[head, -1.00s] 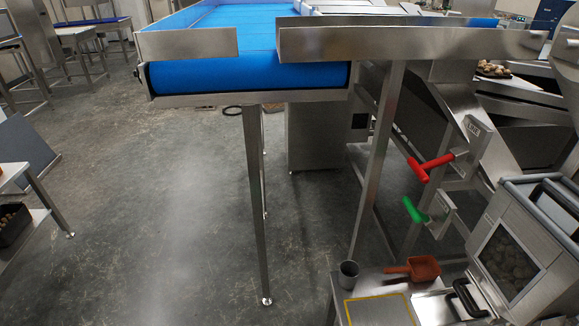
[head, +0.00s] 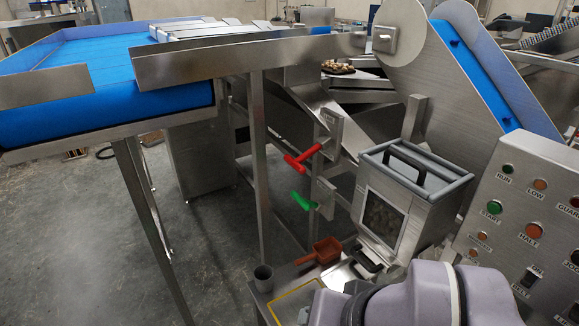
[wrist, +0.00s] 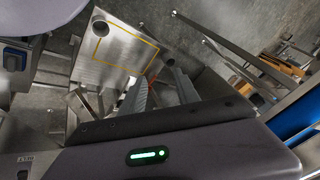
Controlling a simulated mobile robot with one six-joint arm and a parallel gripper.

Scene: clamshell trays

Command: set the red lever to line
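The red lever (head: 302,160) is a T-shaped handle on a metal plate (head: 328,132) at the middle of the head view, under the conveyor's end. Its handle slants down to the right, and its stem runs right to the plate. The plate's small label is too small to read. A green lever (head: 302,201) sits just below it on its own plate. My gripper (wrist: 158,82) shows in the wrist view with two fingers apart and nothing seen between them. The gripper is not seen in the head view. I cannot make out the red lever in the wrist view.
A clear-fronted bin (head: 383,222) stands right of the levers. Below are a bench with a yellow outline (head: 292,305), a grey cup (head: 263,278) and an orange scoop (head: 320,251). A button panel (head: 530,220) is at right. A post (head: 259,170) stands left of the levers.

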